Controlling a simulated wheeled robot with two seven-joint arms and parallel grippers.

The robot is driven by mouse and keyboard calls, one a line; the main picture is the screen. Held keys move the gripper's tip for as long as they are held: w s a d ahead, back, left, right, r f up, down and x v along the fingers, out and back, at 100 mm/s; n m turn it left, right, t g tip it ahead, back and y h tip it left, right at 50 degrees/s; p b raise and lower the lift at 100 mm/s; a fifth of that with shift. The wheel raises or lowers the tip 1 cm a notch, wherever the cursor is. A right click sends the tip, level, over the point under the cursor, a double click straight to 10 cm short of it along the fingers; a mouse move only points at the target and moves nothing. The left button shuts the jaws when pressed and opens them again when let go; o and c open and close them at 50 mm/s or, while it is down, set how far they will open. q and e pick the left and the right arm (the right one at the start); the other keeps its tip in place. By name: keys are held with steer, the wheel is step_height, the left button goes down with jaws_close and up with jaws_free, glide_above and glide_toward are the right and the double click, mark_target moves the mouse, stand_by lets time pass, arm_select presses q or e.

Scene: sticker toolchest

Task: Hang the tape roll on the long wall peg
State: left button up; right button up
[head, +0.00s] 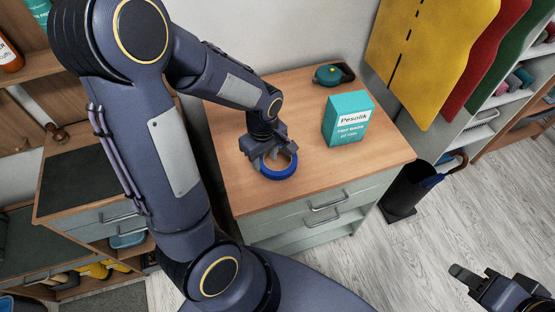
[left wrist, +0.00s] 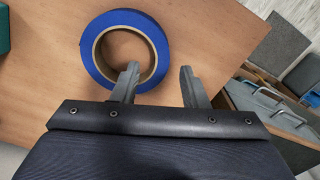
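The blue tape roll (head: 279,175) lies flat on the wooden top of the cabinet, near its front left. It also shows in the left wrist view (left wrist: 90,50), with a pale inner core. My left gripper (head: 272,148) is directly over the roll with its fingers pointing down. In the left wrist view my left gripper (left wrist: 160,76) is open. One finger appears over the roll's hole and the other outside its rim; contact cannot be told. My right gripper (head: 461,278) is at the bottom right, away from the cabinet, its opening unclear. I cannot make out a wall peg.
A teal box (head: 346,121) stands on the cabinet top (head: 240,190), right of the roll. A teal and black tape measure (head: 333,74) lies behind it. A dark umbrella bin (head: 404,190) stands on the floor at right. Shelves with bottles are at left.

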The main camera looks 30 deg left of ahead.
mark_target(264, 167)
arm_select(q)
step_height(264, 167, down, 4)
steer(key=shift+a+r, duration=0.1)
steer(key=shift+a, duration=0.05)
steer(key=shift+s, duration=0.1)
jaws_close()
